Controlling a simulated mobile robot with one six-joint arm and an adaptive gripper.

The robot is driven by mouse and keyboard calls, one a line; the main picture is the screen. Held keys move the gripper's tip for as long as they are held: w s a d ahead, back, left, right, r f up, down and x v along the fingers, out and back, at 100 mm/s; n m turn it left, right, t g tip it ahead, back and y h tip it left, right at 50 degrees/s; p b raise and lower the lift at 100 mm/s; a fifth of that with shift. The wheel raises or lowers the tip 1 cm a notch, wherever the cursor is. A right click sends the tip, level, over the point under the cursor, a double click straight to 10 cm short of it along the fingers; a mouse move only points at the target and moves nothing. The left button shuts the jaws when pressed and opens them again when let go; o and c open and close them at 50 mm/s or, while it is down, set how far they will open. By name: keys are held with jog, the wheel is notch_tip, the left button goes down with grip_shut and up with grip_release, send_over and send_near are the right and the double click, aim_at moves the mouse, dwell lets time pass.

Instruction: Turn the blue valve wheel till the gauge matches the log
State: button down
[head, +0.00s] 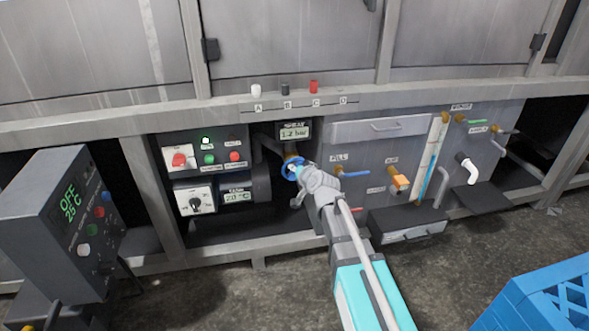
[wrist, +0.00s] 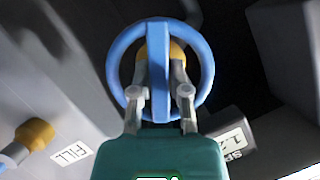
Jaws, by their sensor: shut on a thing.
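The blue valve wheel (head: 291,168) sits on a brass stem below the gauge in the head view. In the wrist view the wheel (wrist: 202,77) faces me, with one crossbar running up and down through its middle. My gripper (wrist: 160,85) is shut on the wheel's crossbar, one finger on each side. In the head view my gripper (head: 298,172) reaches the wheel from the lower right and covers part of it. The gauge (head: 294,131) is a small display marked SPRAY that appears to read 1.2 bar. No log is clearly visible.
A blue-handled FILL valve (head: 352,174) sits close to the right of the wheel. A switch panel (head: 205,150) and a temperature display (head: 237,196) are to the left. A drawer (head: 405,225) is below right. A blue crate (head: 540,300) stands on the floor.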

jog(key=shift+a, duration=0.25)
jog(key=shift+d, duration=0.15)
jog(key=shift+n, duration=0.3)
jog(key=shift+h, duration=0.3)
jog(key=shift+s+n+h+p, duration=0.15)
jog(key=shift+n+h+p, duration=0.35)
jog(key=shift+n+h, duration=1.05)
jog(key=shift+n+y, duration=0.25)
jog(key=shift+n, duration=0.2)
jog(key=c, duration=0.6)
grip_release()
jog(key=shift+t, duration=0.3)
